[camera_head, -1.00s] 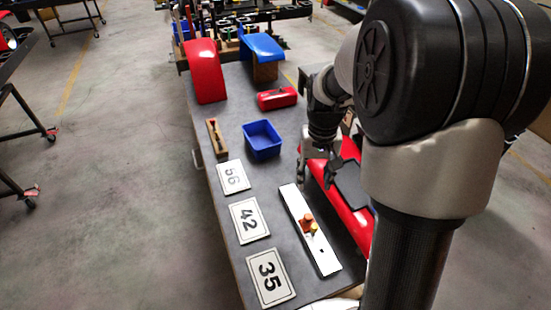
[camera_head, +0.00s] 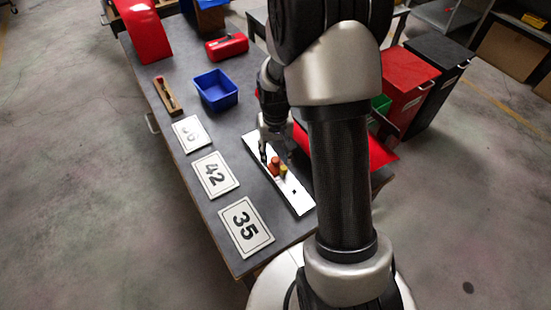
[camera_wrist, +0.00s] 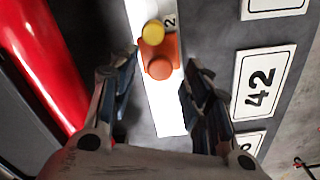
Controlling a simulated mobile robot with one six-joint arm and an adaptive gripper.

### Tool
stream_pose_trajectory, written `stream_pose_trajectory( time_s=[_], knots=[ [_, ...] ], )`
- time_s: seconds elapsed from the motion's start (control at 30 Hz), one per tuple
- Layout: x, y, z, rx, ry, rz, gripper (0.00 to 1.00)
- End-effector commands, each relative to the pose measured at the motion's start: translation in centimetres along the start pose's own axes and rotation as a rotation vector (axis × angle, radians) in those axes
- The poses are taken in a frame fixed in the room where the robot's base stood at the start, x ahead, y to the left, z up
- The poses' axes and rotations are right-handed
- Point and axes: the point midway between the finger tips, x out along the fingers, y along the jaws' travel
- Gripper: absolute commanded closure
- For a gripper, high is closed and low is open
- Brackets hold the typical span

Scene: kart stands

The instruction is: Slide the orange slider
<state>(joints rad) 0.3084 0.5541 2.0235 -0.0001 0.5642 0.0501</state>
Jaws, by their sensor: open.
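The orange slider (camera_head: 274,163) sits on a long white track board (camera_head: 297,194) on the grey table, with a small yellow knob (camera_head: 283,171) beside it. In the wrist view the orange slider (camera_wrist: 159,58) has a round orange knob, and the yellow knob (camera_wrist: 153,33) is just beyond it. My gripper (camera_head: 268,150) is low over the board, close to the slider. In the wrist view my gripper (camera_wrist: 157,75) is open, with its fingers on either side of the white board and the slider between and slightly beyond the tips. I cannot tell whether they touch.
Number plates, including 42 (camera_head: 215,175) and 35 (camera_head: 245,225), lie left of the board. A blue bin (camera_head: 216,90), a wooden block (camera_head: 167,96) and a red toolbox (camera_head: 227,47) stand farther back. A red panel (camera_wrist: 42,55) lies close beside the board.

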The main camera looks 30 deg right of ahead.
Motion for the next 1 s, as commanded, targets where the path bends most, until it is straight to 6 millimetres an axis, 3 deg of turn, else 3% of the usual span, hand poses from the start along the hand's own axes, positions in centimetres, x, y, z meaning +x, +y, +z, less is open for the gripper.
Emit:
stream_pose_trajectory(
  time_s=[0.13,0.43,1.0],
  knots=[
    [1.17,0.0,0.04,0.0,-0.001,0.0,0.55],
    [1.27,0.0,0.0,0.0,0.0,0.0,0.55],
    [1.26,0.0,0.0,0.0,0.0,0.0,0.93]
  ],
)
